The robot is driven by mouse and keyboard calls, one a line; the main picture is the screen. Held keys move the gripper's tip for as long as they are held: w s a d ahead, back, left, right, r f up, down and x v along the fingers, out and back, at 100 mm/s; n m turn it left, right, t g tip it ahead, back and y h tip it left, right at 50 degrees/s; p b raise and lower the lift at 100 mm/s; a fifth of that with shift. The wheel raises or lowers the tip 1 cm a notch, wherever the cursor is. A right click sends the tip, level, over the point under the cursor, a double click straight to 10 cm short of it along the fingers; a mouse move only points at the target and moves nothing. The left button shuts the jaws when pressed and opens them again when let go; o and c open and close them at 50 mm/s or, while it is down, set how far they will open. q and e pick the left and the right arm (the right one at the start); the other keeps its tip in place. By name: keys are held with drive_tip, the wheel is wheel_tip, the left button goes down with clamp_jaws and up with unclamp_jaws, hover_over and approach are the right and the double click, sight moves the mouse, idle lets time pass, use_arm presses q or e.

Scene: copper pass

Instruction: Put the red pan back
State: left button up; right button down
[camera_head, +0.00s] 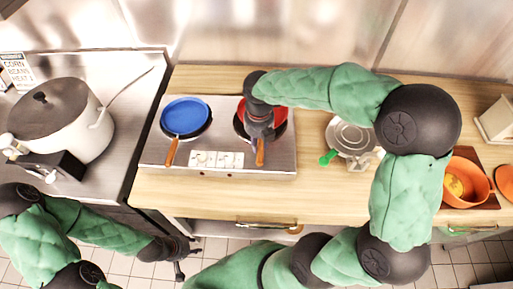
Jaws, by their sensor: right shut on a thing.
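The red pan (278,122) sits on the right burner of the silver stove, its wooden handle (260,158) pointing to the front. My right gripper (258,135) is over the pan from above and is shut on its handle; the wrist hides part of the pan, and the fingertips are hard to see. I cannot tell whether the pan rests flat on the burner. My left gripper (184,258) is low in front of the counter, away from the pan; its finger opening is too small to tell.
A blue pan (185,117) is on the left burner of the stove (223,115). A large pot (62,115) stands at the left. A glass-lidded pot (350,136) is right of the stove, and an orange pot (467,184) is farther right. The wooden counter (230,205) is clear in front.

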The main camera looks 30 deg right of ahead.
drive_tip(key=shift+w+a+f, duration=0.15)
drive_tip(key=shift+w+f, duration=0.15)
drive_tip(key=shift+f, duration=0.1)
drive_tip(key=shift+w+f+b, duration=0.15)
drive_tip(key=shift+f+b, duration=0.3)
drive_tip(key=shift+f, duration=1.15)
drive_tip(key=c, duration=0.9)
unclamp_jaws()
drive_tip(key=shift+f, duration=0.15)
drive_tip(key=shift+c, duration=0.2)
wheel_tip(320, 180, up, 12)
drive_tip(key=p, duration=0.2)
drive_tip(key=shift+p, duration=0.3)
drive_tip(key=shift+a, duration=0.1)
